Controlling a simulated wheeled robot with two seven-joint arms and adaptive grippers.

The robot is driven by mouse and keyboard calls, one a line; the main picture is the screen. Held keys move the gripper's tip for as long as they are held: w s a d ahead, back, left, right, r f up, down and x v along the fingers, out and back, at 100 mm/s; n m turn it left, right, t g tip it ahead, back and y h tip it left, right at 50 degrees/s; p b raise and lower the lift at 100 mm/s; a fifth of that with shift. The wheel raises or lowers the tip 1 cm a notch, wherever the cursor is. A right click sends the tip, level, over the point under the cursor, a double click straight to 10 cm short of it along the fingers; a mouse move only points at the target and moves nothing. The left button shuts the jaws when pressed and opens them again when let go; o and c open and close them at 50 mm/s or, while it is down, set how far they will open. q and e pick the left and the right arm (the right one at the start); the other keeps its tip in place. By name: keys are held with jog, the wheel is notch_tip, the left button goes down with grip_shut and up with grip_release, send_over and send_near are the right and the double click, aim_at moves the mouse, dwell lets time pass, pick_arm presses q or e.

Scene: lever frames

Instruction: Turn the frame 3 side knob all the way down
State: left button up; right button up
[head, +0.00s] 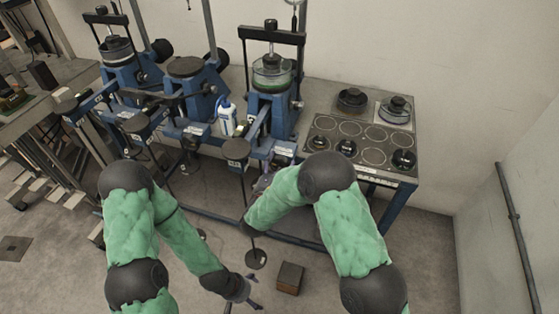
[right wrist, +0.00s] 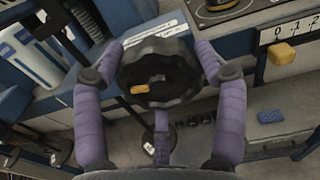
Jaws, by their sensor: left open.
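Frame 3 (head: 278,118) is the rightmost blue lever frame in the head view, with a clear dish on top. In the right wrist view a black scalloped side knob (right wrist: 178,62) with a yellow mark (right wrist: 141,89) faces the camera. My right gripper's purple fingers (right wrist: 160,55) lie along its left and right rims and look shut on it. In the head view my right gripper (head: 262,182) is low at the front of frame 3, where my forearm partly covers it and the knob cannot be made out. My left gripper (head: 257,292) is open and empty, low over the floor.
A blue-framed table (head: 413,150) with round plates and black knobs stands right of frame 3. A white and blue bottle (head: 227,118) stands left of it. A brown box (head: 290,278) is on the floor near my left gripper. Weight hangers (head: 236,152) hang at the front.

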jog(key=shift+o, duration=0.7)
jog(key=shift+w+d, duration=0.1)
jog(key=shift+w, duration=0.15)
jog(key=shift+s, duration=0.15)
jog(key=v, duration=0.6)
